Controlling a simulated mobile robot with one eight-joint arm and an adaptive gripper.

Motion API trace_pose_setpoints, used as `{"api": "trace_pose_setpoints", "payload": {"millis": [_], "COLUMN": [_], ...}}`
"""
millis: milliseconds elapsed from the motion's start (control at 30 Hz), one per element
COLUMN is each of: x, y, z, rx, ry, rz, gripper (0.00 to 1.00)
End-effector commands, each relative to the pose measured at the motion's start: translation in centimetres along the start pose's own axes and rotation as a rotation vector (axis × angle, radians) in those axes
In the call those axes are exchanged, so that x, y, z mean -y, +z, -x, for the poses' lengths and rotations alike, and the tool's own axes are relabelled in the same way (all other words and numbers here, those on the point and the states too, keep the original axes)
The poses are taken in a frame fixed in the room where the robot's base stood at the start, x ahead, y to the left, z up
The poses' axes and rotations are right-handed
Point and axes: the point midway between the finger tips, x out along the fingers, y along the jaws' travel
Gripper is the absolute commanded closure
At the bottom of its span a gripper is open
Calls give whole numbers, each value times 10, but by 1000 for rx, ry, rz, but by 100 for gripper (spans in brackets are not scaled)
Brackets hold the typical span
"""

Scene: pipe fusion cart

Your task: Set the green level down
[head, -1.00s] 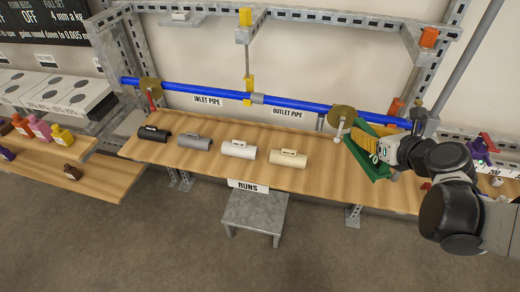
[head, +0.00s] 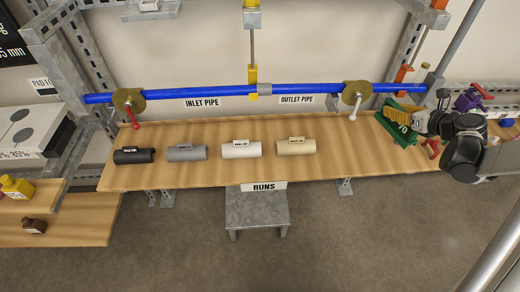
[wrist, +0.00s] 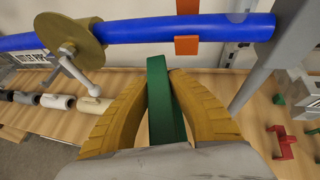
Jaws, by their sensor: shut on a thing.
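The green level (head: 388,128) is at the right part of the wooden bench (head: 210,176). My gripper (head: 397,114) is shut on it. In the wrist view, the green level (wrist: 165,105) stands as a narrow bar between the two yellow fingers of my gripper (wrist: 160,85), its far end pointing toward the blue pipe. My fingers and wrist hide part of it. I cannot tell whether its underside touches the bench.
The blue pipe (head: 200,94) runs along the back, with a brass valve with a white handle (head: 357,95) left of my gripper. Black, grey, white and beige cylinders (head: 296,147) lie to the left. A red piece (wrist: 283,142) is on the right. Bench between cylinders and level is clear.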

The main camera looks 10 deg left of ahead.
Motion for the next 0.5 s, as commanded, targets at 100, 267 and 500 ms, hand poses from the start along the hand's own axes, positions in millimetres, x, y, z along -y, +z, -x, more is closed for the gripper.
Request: {"api": "trace_pose_setpoints", "payload": {"millis": [100,267,500], "x": [24,44,52], "y": [-22,-45,-56], "z": [-19,-35,-42], "rx": [2,6,9], "ry": [42,91,116], "rz": [21,49,64], "gripper": [100,100,100]}}
